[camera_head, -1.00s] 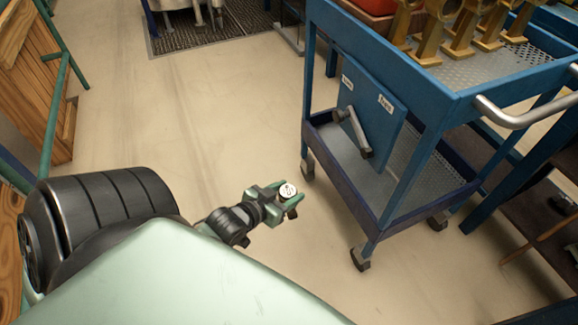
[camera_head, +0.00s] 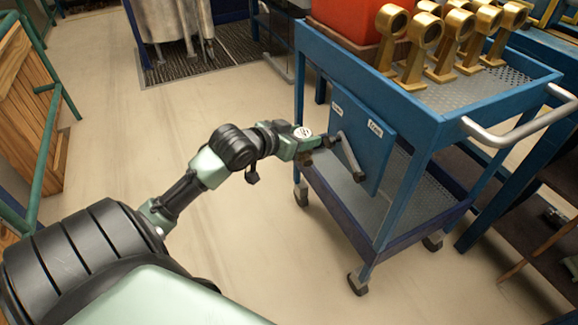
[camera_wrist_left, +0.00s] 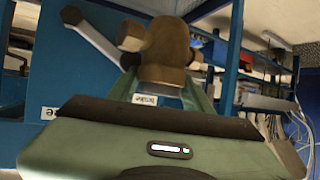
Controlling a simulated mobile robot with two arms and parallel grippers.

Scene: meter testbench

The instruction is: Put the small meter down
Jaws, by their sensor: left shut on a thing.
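The small meter has a round white dial (camera_head: 302,132) and shows as a bronze-brown body in the left wrist view (camera_wrist_left: 165,52). My left gripper (camera_head: 309,142) is shut on it. It holds the meter in the air beside the blue cart (camera_head: 400,108), close to the lever panel (camera_head: 375,150) on the cart's side. In the left wrist view the meter sits between the green fingers (camera_wrist_left: 160,92), which are partly hidden behind the gripper body. I cannot tell whether the gripper touches the panel. My right gripper is not in view.
Several brass meters (camera_head: 440,40) and a red-orange box (camera_head: 350,22) stand on the cart's top. A grey lever (camera_head: 350,155) sticks out of the panel between two labels. The cart has a lower shelf (camera_head: 335,185). The floor (camera_head: 220,110) left of the cart is clear.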

